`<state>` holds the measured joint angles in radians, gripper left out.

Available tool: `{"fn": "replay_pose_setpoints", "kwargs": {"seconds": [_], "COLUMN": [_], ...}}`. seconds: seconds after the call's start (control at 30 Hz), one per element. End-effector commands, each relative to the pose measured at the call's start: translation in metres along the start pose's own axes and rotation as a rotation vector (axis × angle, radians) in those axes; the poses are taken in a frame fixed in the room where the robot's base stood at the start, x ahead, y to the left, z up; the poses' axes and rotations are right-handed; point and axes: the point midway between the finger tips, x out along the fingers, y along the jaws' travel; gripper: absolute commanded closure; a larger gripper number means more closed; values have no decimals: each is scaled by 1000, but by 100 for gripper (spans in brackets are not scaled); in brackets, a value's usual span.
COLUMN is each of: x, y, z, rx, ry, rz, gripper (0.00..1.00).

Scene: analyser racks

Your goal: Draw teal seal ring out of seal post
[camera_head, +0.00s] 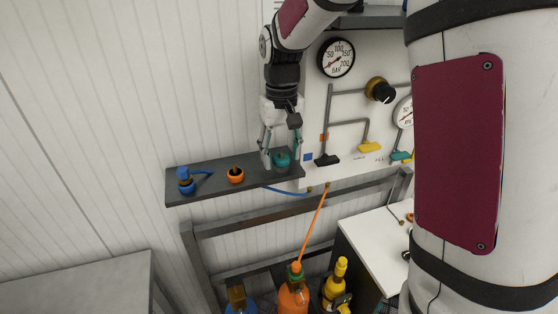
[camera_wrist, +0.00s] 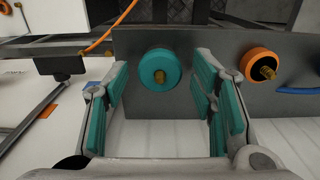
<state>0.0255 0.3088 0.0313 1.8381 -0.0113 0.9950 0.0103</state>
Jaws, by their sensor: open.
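The teal seal ring (camera_head: 282,159) sits around a seal post on the dark shelf, at the shelf's right end. My gripper (camera_head: 281,162) is at the ring in the head view. In the wrist view my gripper (camera_wrist: 163,100) is open, with one teal-padded finger on each side of the ring and a gap to each. The lower part of the post is hidden.
The dark shelf (camera_head: 205,187) also carries an orange ring (camera_head: 236,176) and a blue ring (camera_head: 187,187) to the left. A gauge panel (camera_head: 312,120) stands close on the right. An orange hose (camera_head: 313,228) and bottles are below.

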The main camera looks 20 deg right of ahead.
Motion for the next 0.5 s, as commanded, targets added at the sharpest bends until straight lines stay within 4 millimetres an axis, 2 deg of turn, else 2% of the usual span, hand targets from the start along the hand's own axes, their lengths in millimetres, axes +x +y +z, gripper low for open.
{"fn": "replay_pose_setpoints", "kwargs": {"seconds": [0.17, 0.37, 0.5], "x": [0, 0, -1], "y": [0, 0, 0], "z": [0, 0, 0], "rx": [0, 0, 0], "ry": [0, 0, 0], "rz": [0, 0, 0], "gripper": [48, 91, 93]}}
